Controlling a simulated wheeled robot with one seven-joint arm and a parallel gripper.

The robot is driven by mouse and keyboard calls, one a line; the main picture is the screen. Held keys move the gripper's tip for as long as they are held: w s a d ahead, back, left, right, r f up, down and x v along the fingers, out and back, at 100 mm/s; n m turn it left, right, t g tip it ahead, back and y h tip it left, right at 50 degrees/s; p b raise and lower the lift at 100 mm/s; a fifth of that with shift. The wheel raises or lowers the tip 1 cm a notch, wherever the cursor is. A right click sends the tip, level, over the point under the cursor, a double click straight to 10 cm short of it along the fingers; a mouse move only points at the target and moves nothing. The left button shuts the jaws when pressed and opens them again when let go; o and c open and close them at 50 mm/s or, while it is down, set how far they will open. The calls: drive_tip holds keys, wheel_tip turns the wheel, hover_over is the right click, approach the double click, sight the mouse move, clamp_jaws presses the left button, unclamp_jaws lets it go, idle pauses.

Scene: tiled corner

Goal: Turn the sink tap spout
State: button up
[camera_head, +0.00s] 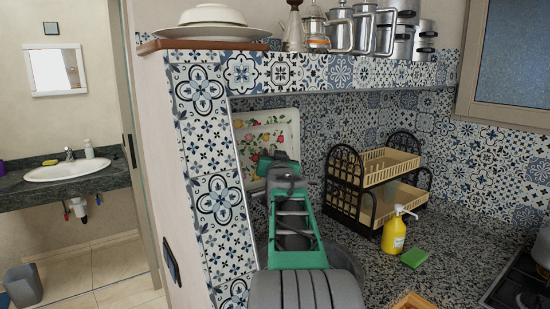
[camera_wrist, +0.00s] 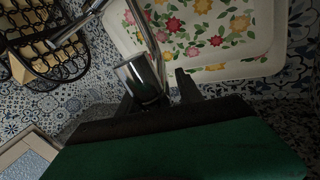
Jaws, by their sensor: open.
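The sink tap shows in the wrist view as a shiny metal cylinder (camera_wrist: 140,78) with a thin curved chrome pipe (camera_wrist: 146,35) beside it. Another chrome tube (camera_wrist: 75,42) runs to the upper left; I cannot tell for sure which piece is the spout's end. My gripper (camera_wrist: 158,90) is open, its dark fingers on either side of the tap's metal parts. Whether a finger touches them I cannot tell. In the head view my green arm reaches into the tiled corner and hides the tap and most of the sink.
A floral tray (camera_head: 265,135) leans on the wall behind my arm. A dish rack (camera_head: 372,185) stands to the right, with a yellow soap bottle (camera_head: 394,234) and green sponge (camera_head: 414,258) before it. A tiled shelf (camera_head: 340,72) with pots hangs above. A tiled side wall (camera_head: 215,190) is close on the left.

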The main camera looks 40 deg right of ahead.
drive_tip(key=b+v, duration=0.2)
drive_tip(key=v, duration=0.5)
drive_tip(key=shift+s+a+b, duration=0.25)
drive_tip(key=shift+a+b, duration=0.05)
drive_tip(key=shift+b, duration=0.05)
